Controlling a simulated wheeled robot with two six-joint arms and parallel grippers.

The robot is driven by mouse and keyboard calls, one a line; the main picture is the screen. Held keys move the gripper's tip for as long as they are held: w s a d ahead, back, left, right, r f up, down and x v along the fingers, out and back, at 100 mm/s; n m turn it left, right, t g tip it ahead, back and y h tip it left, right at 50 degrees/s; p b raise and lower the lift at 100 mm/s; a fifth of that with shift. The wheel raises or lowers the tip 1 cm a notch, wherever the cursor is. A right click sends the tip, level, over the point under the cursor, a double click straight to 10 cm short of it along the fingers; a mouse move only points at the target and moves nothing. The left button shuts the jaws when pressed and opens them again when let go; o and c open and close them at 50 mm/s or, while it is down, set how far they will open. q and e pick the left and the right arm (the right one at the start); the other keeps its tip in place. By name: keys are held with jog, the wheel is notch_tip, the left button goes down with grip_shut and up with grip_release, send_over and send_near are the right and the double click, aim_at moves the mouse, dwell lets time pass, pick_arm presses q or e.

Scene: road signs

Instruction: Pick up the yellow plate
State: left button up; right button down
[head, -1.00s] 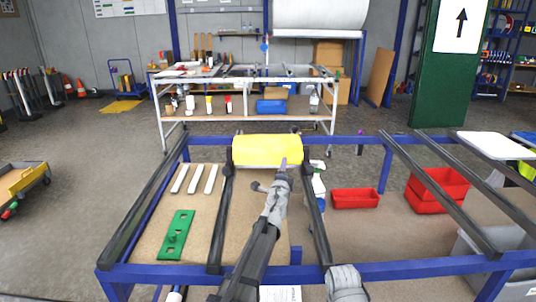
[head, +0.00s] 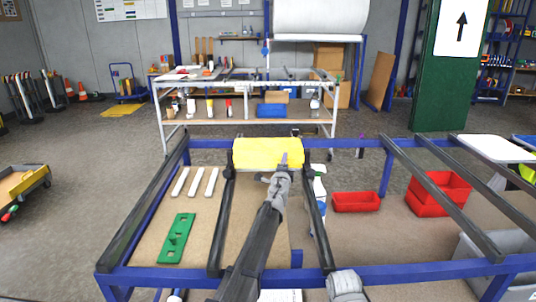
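The yellow plate (head: 262,152) lies across the two dark rails at the far side of the blue frame. My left gripper (head: 284,160) reaches it from the near side. Its narrow tip overlaps the near edge of the plate, right of the middle. I see the gripper nearly edge-on, so I cannot tell whether its fingers are open or shut on the plate. A grey part of my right arm shows at the bottom edge, but my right gripper is not in view.
The blue frame (head: 425,270) has dark rails. A green plate (head: 176,240) and white strips (head: 194,182) lie on its left board. A spray bottle (head: 318,188) stands right of the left gripper. Red bins (head: 355,202) sit farther right. A workbench (head: 245,121) stands behind.

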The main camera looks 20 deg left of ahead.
pick_arm(q)
jog(key=shift+s, duration=0.1)
grip_shut()
dwell(1.2)
